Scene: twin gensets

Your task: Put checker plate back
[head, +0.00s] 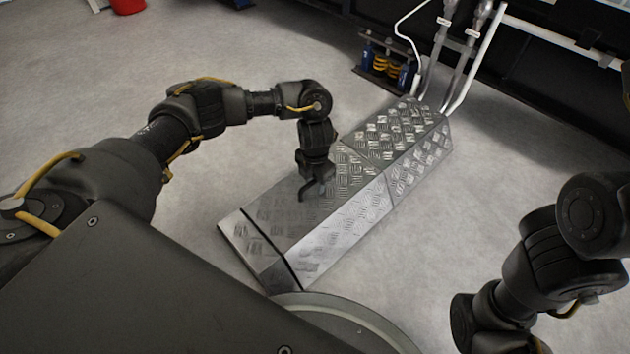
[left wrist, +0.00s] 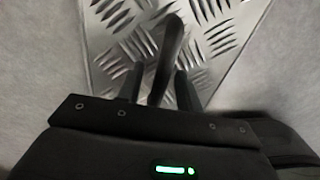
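The checker plate (head: 345,205) is a silver, raised-tread metal cover with a sloping side, lying on the floor in the middle of the head view. A dark seam parts it from a farther tread section (head: 400,130). My left gripper (head: 314,190) points down at the plate's top. In the left wrist view its two fingers (left wrist: 160,88) stand apart over the tread surface (left wrist: 215,40). A dark bar-like shape (left wrist: 168,55) lies between them, with gaps at both sides; whether it is fixed to the plate I cannot tell. My right gripper is out of view.
Pipes (head: 460,55) rise at the far end of the cover, beside a unit with blue and yellow parts (head: 388,65). A dark frame runs along the upper right. A red bucket (head: 127,5) stands far left. The grey floor (head: 180,60) around is mostly clear.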

